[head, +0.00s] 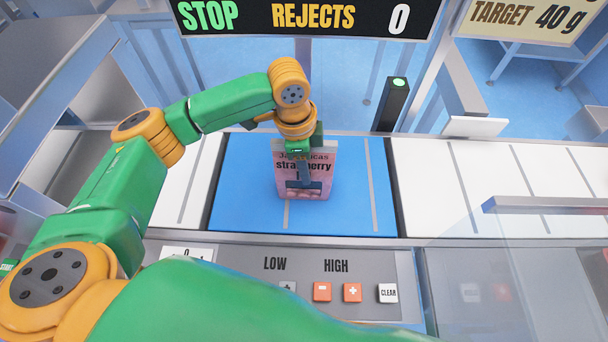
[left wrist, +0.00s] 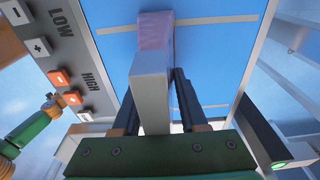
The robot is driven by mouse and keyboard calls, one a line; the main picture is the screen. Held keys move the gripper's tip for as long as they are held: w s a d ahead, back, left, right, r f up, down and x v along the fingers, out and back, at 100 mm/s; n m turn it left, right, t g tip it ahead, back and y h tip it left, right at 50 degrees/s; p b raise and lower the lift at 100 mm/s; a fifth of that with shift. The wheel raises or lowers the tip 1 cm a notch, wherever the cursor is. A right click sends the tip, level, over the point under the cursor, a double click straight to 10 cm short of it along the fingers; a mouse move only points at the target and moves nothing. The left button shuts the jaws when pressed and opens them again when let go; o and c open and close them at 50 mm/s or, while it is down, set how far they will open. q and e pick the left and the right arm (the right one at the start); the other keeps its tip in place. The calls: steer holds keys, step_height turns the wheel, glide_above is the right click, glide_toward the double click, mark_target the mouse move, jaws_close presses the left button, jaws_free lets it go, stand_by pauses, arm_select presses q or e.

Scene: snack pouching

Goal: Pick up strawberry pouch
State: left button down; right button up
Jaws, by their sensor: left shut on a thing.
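The strawberry pouch (head: 287,180) is pink with dark lettering and is upright over the blue weighing section, its printed front facing me. My left gripper (head: 305,170) reaches it from above and is shut on it, with a finger across the front of the pouch. In the left wrist view the pouch (left wrist: 156,32) shows pinkish beyond a pale grey block, between the gripper's dark fingers (left wrist: 160,105). I cannot tell whether the pouch's bottom touches the blue surface. Part of my right arm shows at the left wrist view's lower left; its jaws are too small to read.
The blue section (head: 245,205) is otherwise clear, with white belt sections (head: 440,190) beside it. A control panel (head: 240,265) runs along the front. A black post (head: 392,105) with a green light stands behind. A clear panel with a grey rail (head: 550,205) is at the right.

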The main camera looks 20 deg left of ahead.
arm_select(q)
steer(key=r, duration=0.3)
steer(key=r+b, duration=0.1)
steer(key=shift+s+d+r, duration=0.15)
steer(key=shift+s, duration=0.15)
steer(key=s+d+r, duration=0.3)
steer(key=s+r, duration=0.6)
steer(key=s, duration=0.3)
steer(key=shift+s+d, duration=0.25)
steer(key=shift+s, duration=0.15)
